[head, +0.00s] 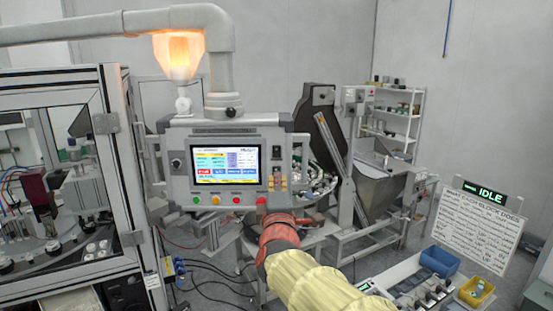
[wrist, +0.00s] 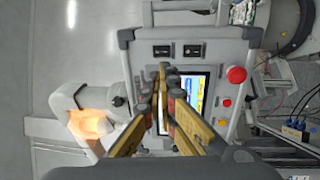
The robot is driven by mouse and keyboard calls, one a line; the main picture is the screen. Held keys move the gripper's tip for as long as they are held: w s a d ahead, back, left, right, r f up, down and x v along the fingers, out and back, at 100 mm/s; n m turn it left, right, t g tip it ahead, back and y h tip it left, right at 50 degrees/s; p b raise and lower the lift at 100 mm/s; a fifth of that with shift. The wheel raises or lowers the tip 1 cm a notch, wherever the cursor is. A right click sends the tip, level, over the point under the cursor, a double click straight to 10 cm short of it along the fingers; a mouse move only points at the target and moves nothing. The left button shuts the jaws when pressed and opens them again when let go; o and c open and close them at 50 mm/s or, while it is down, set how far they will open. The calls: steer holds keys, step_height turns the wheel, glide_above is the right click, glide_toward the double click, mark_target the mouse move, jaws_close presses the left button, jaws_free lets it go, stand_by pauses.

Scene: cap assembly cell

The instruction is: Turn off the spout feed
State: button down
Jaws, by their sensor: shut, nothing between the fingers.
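The control panel (head: 226,160) hangs from a grey pipe arm in the head view. Its lit screen (head: 226,165) has coloured tiles, too small to read; I cannot tell which control is the spout feed. In the wrist view the panel appears turned, with a red mushroom button (wrist: 236,75) and two black switches (wrist: 161,51). My gripper (wrist: 168,72) is shut and empty in front of the panel, partly covering the screen; contact cannot be told.
A framed machine cell (head: 115,150) stands left, a steel hopper (head: 385,185) right. Blue (head: 440,260) and yellow (head: 477,291) bins sit lower right, near a sign reading IDLE (head: 490,195). Cables lie on the floor.

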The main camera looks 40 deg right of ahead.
mark_target(276, 151)
steer(key=x, duration=1.4)
steer(key=shift+d+r+p, duration=0.1)
steer(key=shift+r+p, duration=0.05)
steer(key=shift+p, duration=0.45)
